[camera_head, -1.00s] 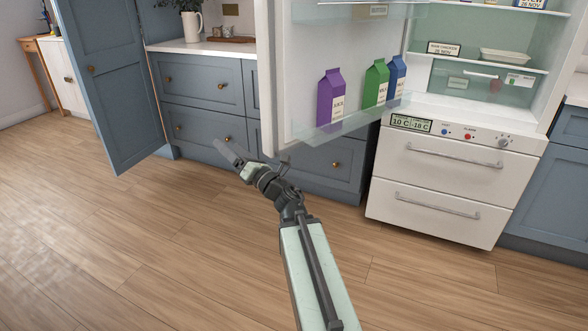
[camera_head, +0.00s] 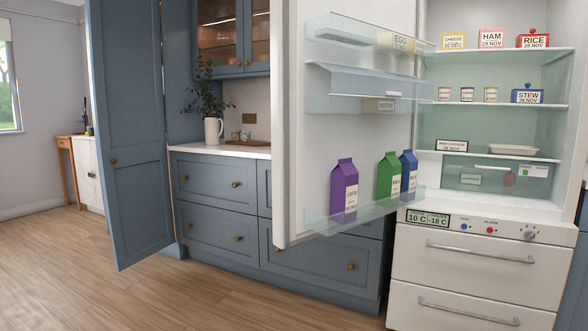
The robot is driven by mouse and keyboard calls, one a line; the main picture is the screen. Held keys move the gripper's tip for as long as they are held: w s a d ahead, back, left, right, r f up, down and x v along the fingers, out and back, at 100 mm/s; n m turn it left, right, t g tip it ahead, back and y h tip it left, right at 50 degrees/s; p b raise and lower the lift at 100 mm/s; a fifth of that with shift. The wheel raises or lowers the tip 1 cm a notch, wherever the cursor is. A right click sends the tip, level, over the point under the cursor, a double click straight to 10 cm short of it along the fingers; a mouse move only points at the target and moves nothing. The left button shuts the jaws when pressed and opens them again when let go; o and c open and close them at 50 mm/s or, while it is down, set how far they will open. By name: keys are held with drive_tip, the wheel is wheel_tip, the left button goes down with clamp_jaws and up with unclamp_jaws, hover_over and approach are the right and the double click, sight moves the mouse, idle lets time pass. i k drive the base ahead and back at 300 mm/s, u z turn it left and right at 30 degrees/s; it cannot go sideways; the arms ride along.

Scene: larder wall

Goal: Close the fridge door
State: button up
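The fridge door (camera_head: 311,110) stands wide open to the left of the fridge, its inner side facing me. Its lower shelf holds a purple carton (camera_head: 344,190), a green carton (camera_head: 389,178) and a blue carton (camera_head: 408,172). The fridge (camera_head: 490,195) is open, and its lit interior shows labelled food on several shelves. The door's outer face and handle are hidden from this side. My gripper is not in view in the present frame.
A tall blue cupboard door (camera_head: 130,150) stands open at the left. Blue drawers (camera_head: 222,187) under a white counter (camera_head: 220,149) lie behind the fridge door. The wooden floor (camera_head: 150,292) at the front left is clear.

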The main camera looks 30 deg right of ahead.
sight(318, 120)
drive_tip(key=u, duration=0.4)
drive_tip(key=i, duration=2.8)
drive_tip(key=z, duration=3.4)
